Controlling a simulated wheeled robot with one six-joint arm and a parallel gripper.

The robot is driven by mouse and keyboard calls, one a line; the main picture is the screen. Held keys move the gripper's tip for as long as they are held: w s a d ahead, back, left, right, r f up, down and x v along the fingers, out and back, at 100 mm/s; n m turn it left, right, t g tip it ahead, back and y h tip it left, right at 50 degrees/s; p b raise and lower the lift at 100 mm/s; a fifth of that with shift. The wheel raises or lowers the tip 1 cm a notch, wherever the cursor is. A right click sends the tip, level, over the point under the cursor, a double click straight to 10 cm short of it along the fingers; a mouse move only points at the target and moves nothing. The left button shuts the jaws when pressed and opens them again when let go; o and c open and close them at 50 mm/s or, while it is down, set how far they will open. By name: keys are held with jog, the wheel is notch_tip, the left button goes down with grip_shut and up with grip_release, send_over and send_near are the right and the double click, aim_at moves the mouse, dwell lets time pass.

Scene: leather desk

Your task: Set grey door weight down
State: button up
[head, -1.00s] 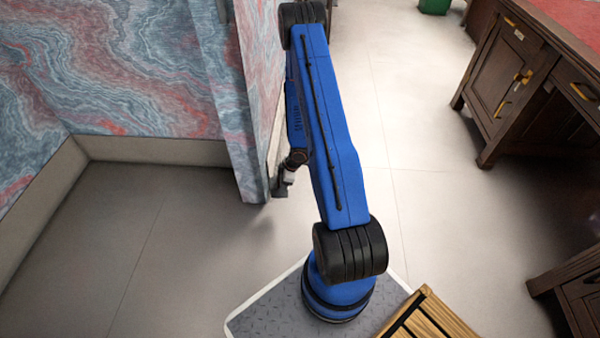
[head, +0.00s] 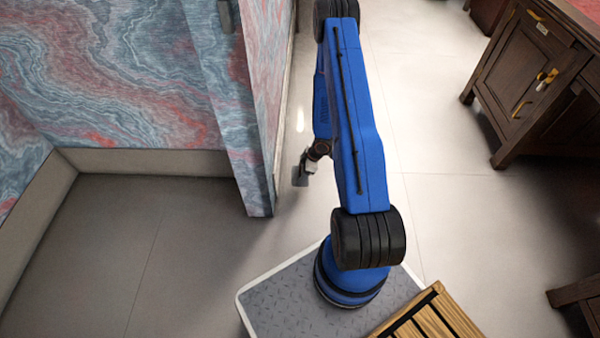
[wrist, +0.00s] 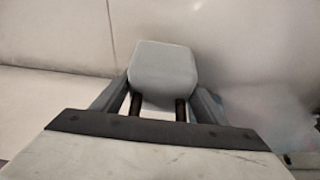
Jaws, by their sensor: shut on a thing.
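The grey door weight (wrist: 163,70) is a rounded grey block, seen in the wrist view between the two fingers. My gripper (wrist: 160,105) is shut on it, with a finger along each side. In the head view my gripper (head: 303,172) hangs at the end of the blue arm, right of the free edge of the marbled panel, apart from it in the picture. The weight is small and hard to make out there. The wrist view does not clearly show whether the weight touches the floor.
The marbled door-like panel (head: 238,110) stands just left of my gripper. Pale tiled floor (head: 440,210) is open to the right. A dark wooden desk (head: 525,80) stands at the upper right. A slatted wooden thing (head: 430,315) is at the bottom right.

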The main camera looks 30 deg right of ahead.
jog(key=shift+f, duration=2.45)
jog(key=shift+f, duration=0.15)
jog(key=o, duration=2.1)
jog(key=shift+c, duration=0.2)
